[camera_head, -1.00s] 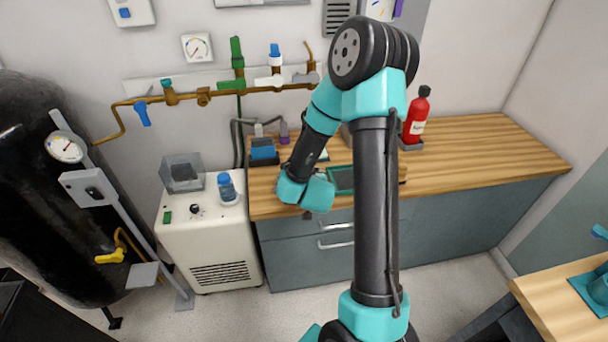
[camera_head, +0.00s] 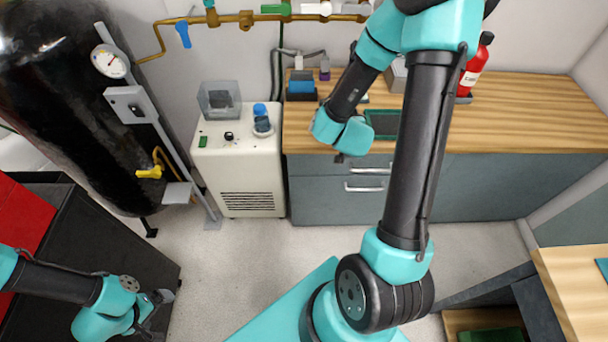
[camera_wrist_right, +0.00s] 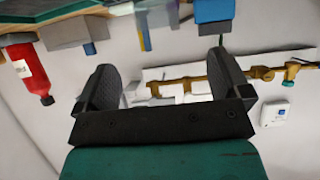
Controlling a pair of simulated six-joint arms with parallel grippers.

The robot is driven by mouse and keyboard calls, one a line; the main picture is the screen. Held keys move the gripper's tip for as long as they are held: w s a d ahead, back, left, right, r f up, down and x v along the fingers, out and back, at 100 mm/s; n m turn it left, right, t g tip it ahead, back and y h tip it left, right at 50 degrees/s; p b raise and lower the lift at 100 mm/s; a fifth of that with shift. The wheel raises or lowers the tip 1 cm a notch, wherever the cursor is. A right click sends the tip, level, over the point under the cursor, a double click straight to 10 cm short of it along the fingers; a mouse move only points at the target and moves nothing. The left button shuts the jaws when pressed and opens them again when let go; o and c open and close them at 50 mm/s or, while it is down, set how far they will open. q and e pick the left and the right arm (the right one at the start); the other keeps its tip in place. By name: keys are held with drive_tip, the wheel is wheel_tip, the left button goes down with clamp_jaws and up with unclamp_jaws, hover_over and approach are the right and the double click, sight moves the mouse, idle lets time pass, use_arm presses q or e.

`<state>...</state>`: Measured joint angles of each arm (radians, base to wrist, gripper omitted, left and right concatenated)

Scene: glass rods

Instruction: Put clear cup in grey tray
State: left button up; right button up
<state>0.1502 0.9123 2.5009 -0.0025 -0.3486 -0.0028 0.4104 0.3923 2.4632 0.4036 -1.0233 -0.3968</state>
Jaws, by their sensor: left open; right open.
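I cannot make out a clear cup for certain. A see-through grey box-like container (camera_head: 220,99) stands on the white floor unit in the head view. My left gripper (camera_head: 158,308) is open at the lower left, over the dark cabinet. My right gripper (camera_head: 340,157) is by the counter's front edge, mostly hidden by its wrist; the right wrist view (camera_wrist_right: 163,80) shows its fingers apart with nothing between them.
A blue-topped container (camera_head: 262,118) stands on the white unit (camera_head: 239,170). A blue rack (camera_head: 301,88) and a green tray (camera_head: 383,122) are on the wooden counter (camera_head: 530,115). A black tank (camera_head: 90,130) stands left. A second wooden table (camera_head: 575,290) is lower right.

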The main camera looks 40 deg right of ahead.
drive_tip(key=s+a+f+n+g+y, duration=0.3)
drive_tip(key=a+f+g+y, duration=0.1)
drive_tip(key=a+f, duration=0.7)
drive_tip(key=s+a+f+n+g+y, duration=0.2)
drive_tip(key=s+a+f+g+y, duration=0.2)
drive_tip(key=a+f+y, duration=0.3)
drive_tip(key=a+f, duration=0.4)
drive_tip(key=a, duration=0.6)
drive_tip(key=shift+a+f+n+g+y, duration=0.15)
drive_tip(key=shift+n+g+y, duration=0.15)
drive_tip(key=shift+n+g, duration=0.1)
